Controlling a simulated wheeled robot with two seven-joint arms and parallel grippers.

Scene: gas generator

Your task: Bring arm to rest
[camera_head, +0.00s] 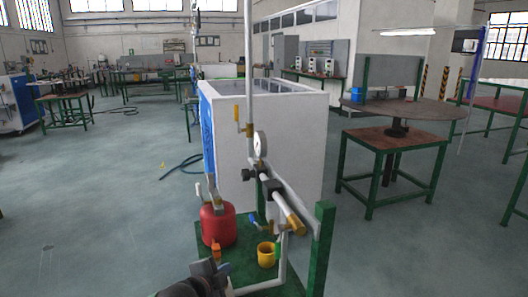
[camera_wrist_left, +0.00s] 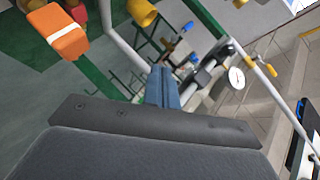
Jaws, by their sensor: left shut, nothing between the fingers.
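My left gripper (camera_head: 211,268) comes in at the bottom of the head view, in front of the green stand. In the left wrist view its two blue-grey fingers (camera_wrist_left: 162,86) are together with nothing between them. It is apart from the red gas cylinder (camera_head: 218,224), which stands upright on the green stand (camera_head: 321,240). The orange piece (camera_head: 216,249) shows near the gripper in the head view, and it is large at the upper left of the left wrist view (camera_wrist_left: 55,32). My right gripper is in neither view.
A yellow cup (camera_head: 266,254) sits on the stand. Pipes with a pressure gauge (camera_head: 260,145) and a brass-ended valve (camera_head: 293,222) rise behind it. A large white cabinet (camera_head: 285,140) stands beyond. A wooden-topped table (camera_head: 394,137) is to the right. Floor (camera_head: 90,210) at left is clear.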

